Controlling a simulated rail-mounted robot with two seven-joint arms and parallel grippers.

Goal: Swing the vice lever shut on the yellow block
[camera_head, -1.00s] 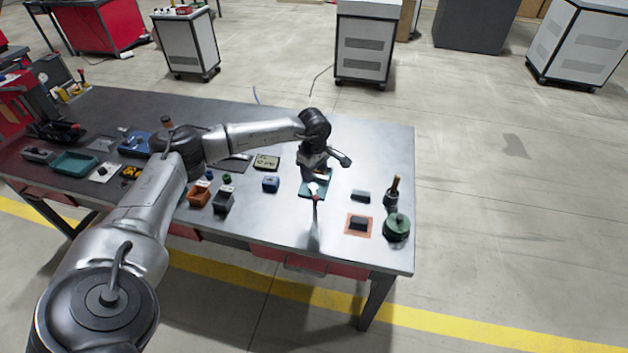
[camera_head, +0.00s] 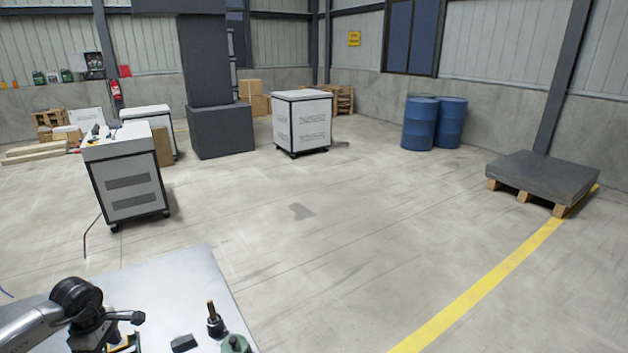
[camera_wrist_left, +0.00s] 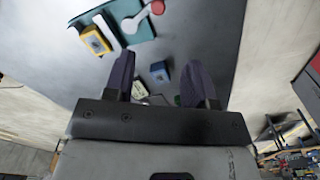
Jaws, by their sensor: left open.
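The yellow block (camera_wrist_left: 94,41) sits at the edge of the teal vice base (camera_wrist_left: 128,12) in the left wrist view, with a white bar beside it. The vice lever is white with a red knob (camera_wrist_left: 157,7) at its end, near the top edge of that view. Whether the vice touches the block I cannot tell. My left gripper (camera_wrist_left: 160,58) is open and empty, its two dark fingers pointing toward the bench, apart from block and lever. In the head view my left wrist (camera_head: 85,308) is at the bottom left; its fingers cannot be made out. My right gripper is not seen.
A blue block (camera_wrist_left: 158,72) lies on the bench, seen between the fingers. In the head view a dark block (camera_head: 184,343), a dark upright tool (camera_head: 215,322) and a green round part (camera_head: 235,344) stand right of my wrist. The bench edge lies just beyond.

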